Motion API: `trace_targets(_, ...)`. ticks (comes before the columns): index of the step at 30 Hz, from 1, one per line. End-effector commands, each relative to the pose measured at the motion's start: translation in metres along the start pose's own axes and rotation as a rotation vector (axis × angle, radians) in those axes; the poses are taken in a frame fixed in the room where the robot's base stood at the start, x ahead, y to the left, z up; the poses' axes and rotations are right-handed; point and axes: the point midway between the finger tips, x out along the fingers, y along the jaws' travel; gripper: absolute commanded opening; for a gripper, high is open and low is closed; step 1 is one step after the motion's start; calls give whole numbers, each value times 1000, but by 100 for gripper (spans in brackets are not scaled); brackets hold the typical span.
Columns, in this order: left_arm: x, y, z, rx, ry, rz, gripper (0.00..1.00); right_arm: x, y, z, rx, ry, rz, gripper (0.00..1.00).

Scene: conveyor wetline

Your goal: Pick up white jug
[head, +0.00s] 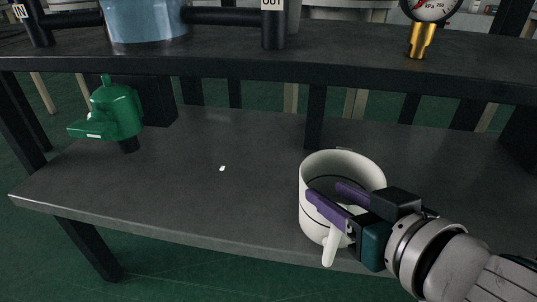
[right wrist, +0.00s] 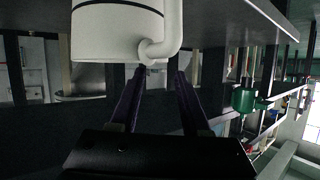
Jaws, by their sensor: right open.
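The white jug (head: 342,162) stands upright on the grey lower shelf, right of centre in the head view. It has a thin dark line around it, and its handle (head: 332,248) points toward the front edge. My right gripper (head: 323,190) has purple fingers, open and apart, overlapping the jug above its handle in the head view. In the right wrist view the jug (right wrist: 112,35) fills the top, with its handle (right wrist: 172,40) just beyond the open fingertips (right wrist: 160,72). I cannot tell whether a finger touches the jug. My left gripper is not in view.
A green fitting (head: 117,112) stands at the left of the shelf (head: 215,205). A small white speck (head: 222,168) lies mid-shelf. The dark upper shelf (head: 240,70) overhangs the back, carrying pipework and a gauge (head: 430,8). The shelf between fitting and jug is mostly clear.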

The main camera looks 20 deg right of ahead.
Motion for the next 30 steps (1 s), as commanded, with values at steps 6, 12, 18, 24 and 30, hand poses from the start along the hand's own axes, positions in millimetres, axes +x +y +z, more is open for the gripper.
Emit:
trace_targets(6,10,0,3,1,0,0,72,20,0,3,-1,0,0,47)
trace_targets(12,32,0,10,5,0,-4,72,50,-2,11,-3,2,1,47)
trace_targets(18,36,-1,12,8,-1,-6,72,67,-3,7,-1,-1,1,47)
trace_targets(24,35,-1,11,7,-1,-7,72,67,-3,6,0,-2,2,47)
trace_targets(30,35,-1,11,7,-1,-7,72,67,-3,6,0,-2,1,28)
